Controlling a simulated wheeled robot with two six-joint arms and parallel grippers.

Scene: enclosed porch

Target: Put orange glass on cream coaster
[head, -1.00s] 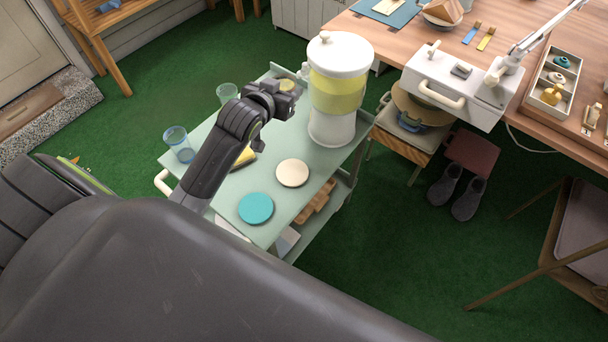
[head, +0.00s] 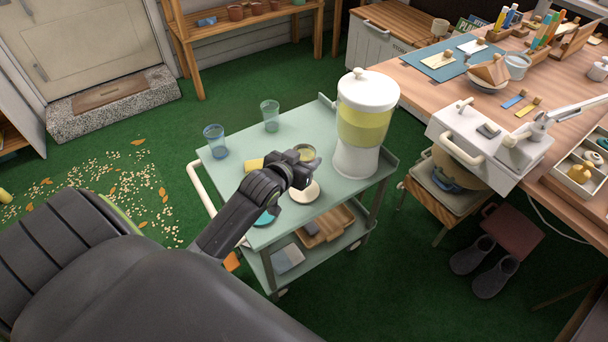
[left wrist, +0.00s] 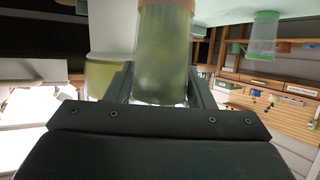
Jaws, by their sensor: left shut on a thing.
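My left gripper (head: 303,166) is shut on a glass of yellow drink (head: 306,152), above the serving cart's top. In the left wrist view the held glass (left wrist: 164,50) sits between the fingers, with an orange edge at the top of the picture. The cream coaster (head: 307,194) lies on the cart just below the gripper in the head view, partly hidden by it. I cannot tell the glass's height above the cart. A teal coaster (head: 265,221) lies nearer, mostly behind my left arm. My right gripper is not in view.
A drink dispenser (head: 362,125) stands right of the gripper. A blue glass (head: 215,141), a green glass (head: 270,116) and a yellow item (head: 254,163) are on the cart (head: 310,117). A wooden workbench (head: 440,85) stands at right.

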